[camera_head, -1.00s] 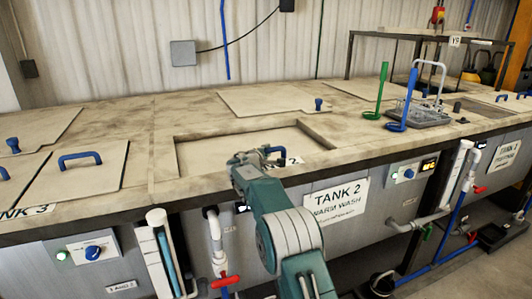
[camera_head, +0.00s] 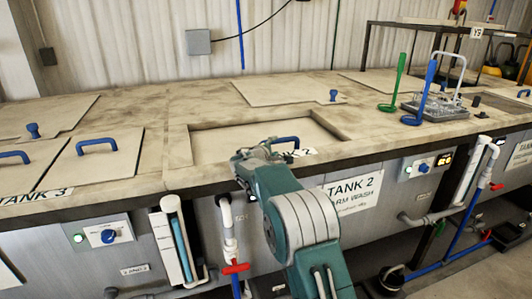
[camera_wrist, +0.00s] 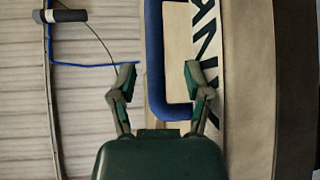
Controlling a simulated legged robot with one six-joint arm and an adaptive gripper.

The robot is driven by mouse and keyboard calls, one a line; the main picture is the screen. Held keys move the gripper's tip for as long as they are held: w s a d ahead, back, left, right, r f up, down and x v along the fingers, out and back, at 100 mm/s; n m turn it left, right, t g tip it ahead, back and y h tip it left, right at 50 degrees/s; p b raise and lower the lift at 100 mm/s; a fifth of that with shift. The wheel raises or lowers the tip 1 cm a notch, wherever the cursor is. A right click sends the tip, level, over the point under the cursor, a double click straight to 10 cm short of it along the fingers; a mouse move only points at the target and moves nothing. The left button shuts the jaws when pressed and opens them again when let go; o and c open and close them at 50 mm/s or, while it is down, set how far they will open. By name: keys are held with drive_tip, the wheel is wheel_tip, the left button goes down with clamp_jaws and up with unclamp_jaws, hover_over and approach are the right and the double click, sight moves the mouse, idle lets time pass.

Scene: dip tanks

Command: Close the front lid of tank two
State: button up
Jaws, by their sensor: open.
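The front lid of tank two shows its blue handle (camera_head: 287,140) and the end of its white label (camera_head: 306,152) behind my gripper (camera_head: 262,150) in the head view. The pale panel (camera_head: 215,145) lies inside a rectangular cut-out in the deck; my arm hides part of it, and I cannot tell the lid's angle. The lid's label (camera_wrist: 211,45) is right of the handle.
Tank two's rear lid (camera_head: 285,90) lies flat behind the cut-out. Tank three's front lid (camera_head: 90,165) lies flat at left. A wire rack (camera_head: 440,105) and green hook (camera_head: 395,85) stand at right. Pipes and a red valve (camera_head: 235,268) line the tank front.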

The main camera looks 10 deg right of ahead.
drive_tip(key=v, duration=0.7)
drive_tip(key=s+d+r+m+g+y, duration=0.15)
drive_tip(key=s+d, duration=0.25)
drive_tip(key=s, duration=0.4)
drive_tip(key=s+d+r+m+g, duration=0.3)
drive_tip(key=s, duration=0.4)
drive_tip(key=s+d+r+m+g, duration=0.2)
drive_tip(key=s+d+m, duration=0.15)
drive_tip(key=s, duration=0.45)
drive_tip(key=s+a+f+m+y, duration=0.1)
drive_tip(key=s+f+y, duration=0.1)
drive_tip(key=s, duration=0.6)
drive_tip(key=s+a+f+m+g+y, duration=0.1)
drive_tip(key=s+a+f+m+y, duration=0.1)
drive_tip(key=s, duration=0.7)
drive_tip(key=s+a+f+m+y, duration=0.1)
drive_tip(key=s+f+y, duration=0.1)
drive_tip(key=s, duration=0.7)
drive_tip(key=shift+s+a+f+m+y, duration=0.2)
drive_tip(key=shift+f+m+y, duration=0.2)
drive_tip(key=shift+y, duration=0.45)
drive_tip(key=shift+g, duration=0.25)
